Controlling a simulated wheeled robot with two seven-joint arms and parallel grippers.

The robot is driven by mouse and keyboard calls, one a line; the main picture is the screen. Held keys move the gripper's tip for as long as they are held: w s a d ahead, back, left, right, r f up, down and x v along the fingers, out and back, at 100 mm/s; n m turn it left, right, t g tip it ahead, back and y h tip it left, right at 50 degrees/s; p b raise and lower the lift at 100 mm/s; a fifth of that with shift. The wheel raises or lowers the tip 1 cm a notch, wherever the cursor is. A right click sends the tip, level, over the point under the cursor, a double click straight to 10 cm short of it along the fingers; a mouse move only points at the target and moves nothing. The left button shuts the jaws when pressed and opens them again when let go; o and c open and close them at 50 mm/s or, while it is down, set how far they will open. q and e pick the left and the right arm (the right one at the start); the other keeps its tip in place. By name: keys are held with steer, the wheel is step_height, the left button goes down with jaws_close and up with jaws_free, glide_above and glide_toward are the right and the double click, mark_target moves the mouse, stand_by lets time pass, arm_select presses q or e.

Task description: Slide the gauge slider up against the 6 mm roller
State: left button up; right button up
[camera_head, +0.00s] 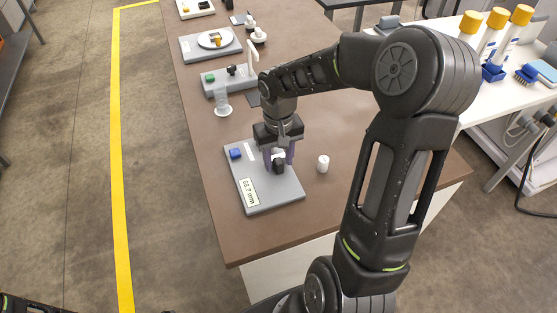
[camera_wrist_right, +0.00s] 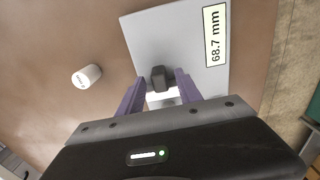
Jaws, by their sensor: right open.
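The grey gauge plate (camera_head: 275,196) lies on the brown table and shows a readout label (camera_head: 250,193) of 68.7 mm. It also shows in the right wrist view (camera_wrist_right: 170,35). The black gauge slider (camera_wrist_right: 160,78) stands on the plate and shows in the head view too (camera_head: 279,167). My right gripper (camera_head: 279,158) is over the plate, its purple fingers apart on either side of the slider, with no clear grip. In the wrist view the gripper (camera_wrist_right: 160,93) has a white part between its fingers.
Farther back are a grey station with a green block (camera_head: 210,78), a clear stand (camera_head: 223,104) and a plate with a white dish (camera_head: 214,39). Bare table surrounds the roller.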

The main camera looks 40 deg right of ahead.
steer(key=shift+f, duration=0.55)
steer(key=shift+c, duration=0.2)
jaws_close()
stand_by(0.9)
